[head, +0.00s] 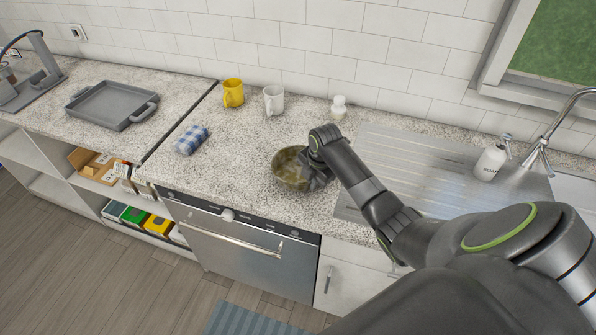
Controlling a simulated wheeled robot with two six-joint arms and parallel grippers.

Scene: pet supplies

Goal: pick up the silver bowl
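A round metal bowl (285,172) stands on the speckled counter, left of the sink's ribbed drainboard. Its inside looks yellowish-brown. My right gripper (312,178) is at the bowl's right side, pointing down over its rim. The gripper and wrist hide the bowl's right part. The fingers are dark and partly hidden, so I cannot tell whether they grip the rim. My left gripper is not in the head view.
A yellow mug (233,93), a white mug (274,101) and a small white bottle (339,107) stand behind the bowl. A grey tray (111,104) is farther left. A soap dispenser (490,162) stands by the tap.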

